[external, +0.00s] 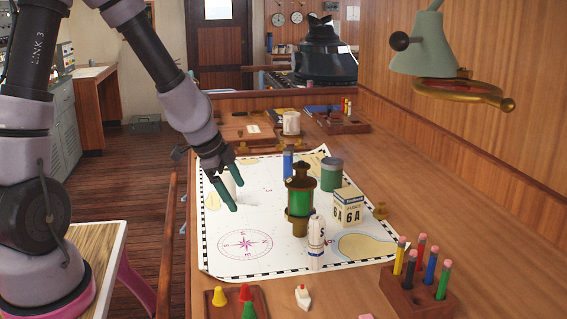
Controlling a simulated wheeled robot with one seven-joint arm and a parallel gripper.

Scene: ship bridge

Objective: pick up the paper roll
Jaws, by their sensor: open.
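A white paper roll (231,184) appears to stand on the nautical chart (275,250), near its left side. My gripper (246,194) is open, pointing down and to the right at the roll. Its two dark green fingers are apart, one in front of the roll's lower part and one to its upper right. The roll is partly hidden by the near finger. I cannot tell whether the fingers touch it.
A pencil block (420,291) is at the front right. A lamp (425,45) overhangs the right.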

